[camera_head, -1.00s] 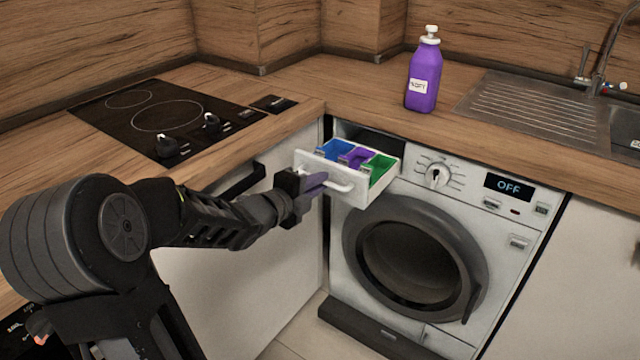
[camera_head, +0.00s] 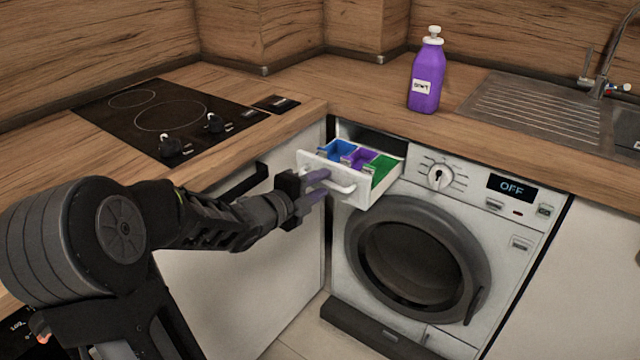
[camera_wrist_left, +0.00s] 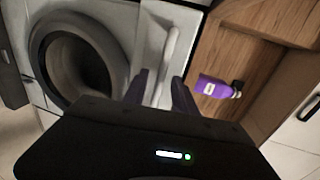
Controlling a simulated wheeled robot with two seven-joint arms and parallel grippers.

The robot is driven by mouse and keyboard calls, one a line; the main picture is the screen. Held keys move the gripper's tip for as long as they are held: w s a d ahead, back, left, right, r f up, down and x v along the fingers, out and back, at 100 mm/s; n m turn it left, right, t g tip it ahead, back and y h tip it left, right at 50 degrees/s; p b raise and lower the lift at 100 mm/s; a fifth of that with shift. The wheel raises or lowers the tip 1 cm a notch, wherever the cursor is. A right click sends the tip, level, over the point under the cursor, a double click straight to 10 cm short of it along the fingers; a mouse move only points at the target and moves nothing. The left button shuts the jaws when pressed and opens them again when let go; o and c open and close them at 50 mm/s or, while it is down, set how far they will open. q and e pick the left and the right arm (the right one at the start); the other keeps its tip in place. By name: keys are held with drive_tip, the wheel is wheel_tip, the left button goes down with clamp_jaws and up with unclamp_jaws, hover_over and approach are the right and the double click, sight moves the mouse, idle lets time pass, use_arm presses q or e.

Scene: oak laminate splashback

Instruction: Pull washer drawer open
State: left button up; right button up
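The white washer drawer (camera_head: 318,163) stands pulled out from the upper left of the washer (camera_head: 515,240). Its blue, purple and green compartments show from above. A white bar handle (camera_head: 343,187) is on its front. My left gripper (camera_head: 321,185) is at the drawer front by the left part of the handle, with its two purple fingers spread apart. In the left wrist view the fingers (camera_wrist_left: 160,90) are also apart, with the white drawer front (camera_wrist_left: 157,55) beyond them. I cannot tell whether a finger touches the handle. My right gripper is not in view.
A purple bottle (camera_head: 426,75) stands on the wooden counter (camera_head: 345,95) behind the washer. A black hob (camera_head: 160,115) is at left and a steel sink (camera_head: 530,105) at right. The round washer door (camera_head: 420,260) is shut below the drawer.

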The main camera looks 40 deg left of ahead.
use_arm(q)
drive_tip(key=p+v, duration=0.1)
drive_tip(key=v, duration=0.6)
drive_tip(key=shift+s, duration=0.2)
